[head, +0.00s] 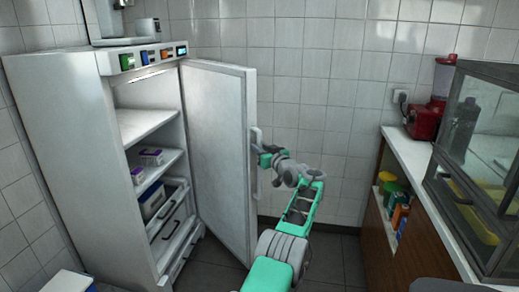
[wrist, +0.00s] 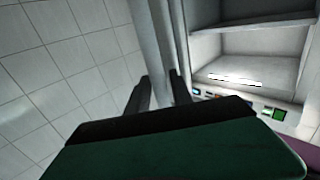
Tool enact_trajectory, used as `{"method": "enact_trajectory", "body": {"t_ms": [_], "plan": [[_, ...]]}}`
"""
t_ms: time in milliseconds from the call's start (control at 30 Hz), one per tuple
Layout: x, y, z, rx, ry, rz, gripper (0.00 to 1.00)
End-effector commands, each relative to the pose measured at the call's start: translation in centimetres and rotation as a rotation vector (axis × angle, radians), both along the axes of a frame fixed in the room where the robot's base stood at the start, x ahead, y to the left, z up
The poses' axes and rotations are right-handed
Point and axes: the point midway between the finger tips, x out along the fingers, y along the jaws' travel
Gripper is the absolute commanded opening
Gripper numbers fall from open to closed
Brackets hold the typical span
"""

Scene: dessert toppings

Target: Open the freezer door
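The freezer (head: 80,150) is a tall white cabinet at the left of the head view. Its door (head: 220,140) stands wide open, swung out to the right, and the inside shelves show. The pale door handle (head: 254,150) is on the door's free edge. My gripper (head: 264,158) is at this handle. In the wrist view my gripper's dark fingers (wrist: 160,84) stand a little apart on either side of a pale upright part of the door (wrist: 163,50), with no clear gap beside it. The exact contact is hidden.
Small boxes (head: 150,156) sit on a freezer shelf, above drawers (head: 172,215). A counter (head: 415,165) with a red blender (head: 430,110) and a glass case (head: 480,150) runs along the right. Tiled wall (head: 320,100) is behind the door. Dark floor (head: 335,260) is clear between freezer and counter.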

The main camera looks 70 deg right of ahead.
Motion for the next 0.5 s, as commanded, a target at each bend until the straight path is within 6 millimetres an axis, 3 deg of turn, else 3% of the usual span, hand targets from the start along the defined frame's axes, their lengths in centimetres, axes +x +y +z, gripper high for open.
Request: {"method": "enact_trajectory", "body": {"t_ms": [167, 500], "plan": [[-0.7, 0.5, 0.0, 0.0, 0.0, -0.001, 0.27], [-4.3, 4.3, 0.1, 0.001, -0.001, 0.0, 0.27]]}}
